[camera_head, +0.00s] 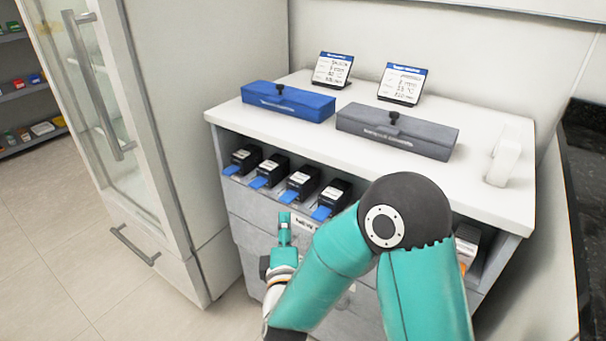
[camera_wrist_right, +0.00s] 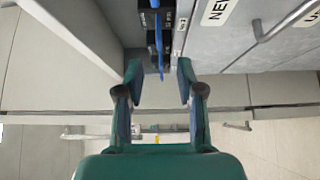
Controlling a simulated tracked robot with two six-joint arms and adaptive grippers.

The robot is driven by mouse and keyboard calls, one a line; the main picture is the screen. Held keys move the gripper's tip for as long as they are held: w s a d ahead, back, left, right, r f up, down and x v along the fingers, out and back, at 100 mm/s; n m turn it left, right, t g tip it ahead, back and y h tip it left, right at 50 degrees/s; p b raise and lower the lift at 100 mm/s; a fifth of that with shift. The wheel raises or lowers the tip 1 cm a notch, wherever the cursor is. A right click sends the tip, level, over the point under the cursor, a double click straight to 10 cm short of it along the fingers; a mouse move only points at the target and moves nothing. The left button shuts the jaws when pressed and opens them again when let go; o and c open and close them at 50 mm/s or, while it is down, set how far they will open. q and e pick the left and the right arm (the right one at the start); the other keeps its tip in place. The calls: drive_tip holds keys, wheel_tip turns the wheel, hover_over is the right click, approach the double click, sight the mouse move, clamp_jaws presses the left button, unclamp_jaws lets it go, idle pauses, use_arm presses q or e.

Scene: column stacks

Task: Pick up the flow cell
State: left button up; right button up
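Several black cartridge-like units with white labels and blue tabs stand in a row in the cabinet's open shelf; the rightmost is this black unit (camera_head: 334,195). I cannot tell which part or unit is the flow cell. A blue tab (camera_head: 321,213) sticks out at its front. In the right wrist view blue tabs (camera_wrist_right: 158,42) and black labelled units show just beyond the fingertips. My right gripper (camera_head: 285,222) is in front of the shelf, below the tabs. The wrist view shows my right gripper (camera_wrist_right: 160,72) open and empty. My left gripper is not in view.
A blue case (camera_head: 288,103) and a grey case (camera_head: 397,134) lie on the white cabinet top (camera_head: 470,190), with two small display signs (camera_head: 402,84) behind. Drawers with handles lie below the shelf. A tall glass-door cabinet (camera_head: 185,100) stands left.

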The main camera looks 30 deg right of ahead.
sight(288, 204)
drive_tip(key=shift+d+b+x, duration=0.2)
drive_tip(key=shift+b+x, duration=0.3)
drive_tip(key=shift+x, duration=3.95)
drive_tip(key=shift+s, duration=0.15)
clamp_jaws()
